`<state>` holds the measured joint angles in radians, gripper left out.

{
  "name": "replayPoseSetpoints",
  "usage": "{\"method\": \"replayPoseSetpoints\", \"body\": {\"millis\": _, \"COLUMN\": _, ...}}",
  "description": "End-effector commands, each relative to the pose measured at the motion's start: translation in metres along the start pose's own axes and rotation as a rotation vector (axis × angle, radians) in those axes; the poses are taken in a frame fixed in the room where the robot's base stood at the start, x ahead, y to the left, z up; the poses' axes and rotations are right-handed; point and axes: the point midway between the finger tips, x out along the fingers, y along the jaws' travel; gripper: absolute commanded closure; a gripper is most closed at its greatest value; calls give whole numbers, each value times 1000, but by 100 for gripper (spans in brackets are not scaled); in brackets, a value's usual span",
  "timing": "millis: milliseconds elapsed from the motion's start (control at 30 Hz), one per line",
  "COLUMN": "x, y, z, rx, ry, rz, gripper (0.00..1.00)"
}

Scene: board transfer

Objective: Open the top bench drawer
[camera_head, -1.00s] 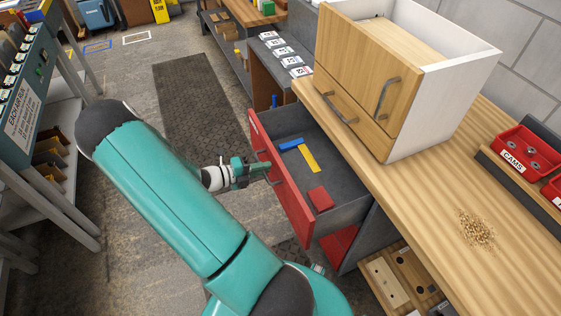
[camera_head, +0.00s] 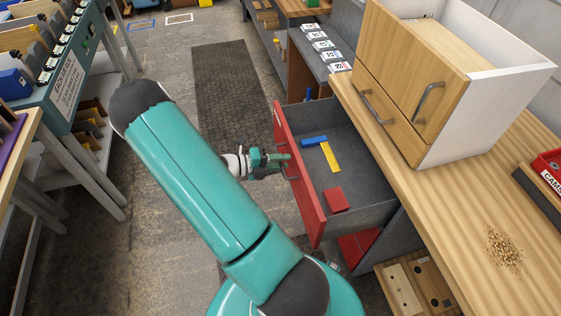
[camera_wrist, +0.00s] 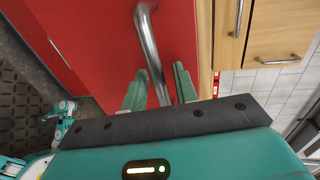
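The top bench drawer (camera_head: 367,178) stands pulled well out from under the wooden bench top in the head view. It has a red front (camera_head: 297,172) and a dark grey inside. A blue piece (camera_head: 314,141), a yellow strip (camera_head: 330,157) and a red block (camera_head: 336,199) lie in it. My gripper (camera_head: 283,163) is at the drawer front. In the wrist view my gripper (camera_wrist: 160,90) has its two green fingers apart, one on each side of the metal bar handle (camera_wrist: 150,45). Small gaps show between the fingers and the bar.
A wooden cabinet (camera_head: 410,70) with handles stands on the bench top (camera_head: 455,205), near a pile of crumbs (camera_head: 505,250). Floor (camera_head: 175,225) between is clear.

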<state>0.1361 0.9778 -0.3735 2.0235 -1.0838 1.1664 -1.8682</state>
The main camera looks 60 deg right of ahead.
Motion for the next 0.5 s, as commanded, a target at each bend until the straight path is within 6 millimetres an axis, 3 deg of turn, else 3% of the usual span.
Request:
{"method": "replayPoseSetpoints", "body": {"millis": 267, "x": -14, "y": 0, "z": 1, "rx": 1, "ry": -4, "rz": 2, "gripper": 71}}
{"method": "replayPoseSetpoints", "body": {"millis": 500, "x": -63, "y": 0, "z": 1, "rx": 1, "ry": -6, "rz": 3, "gripper": 71}}
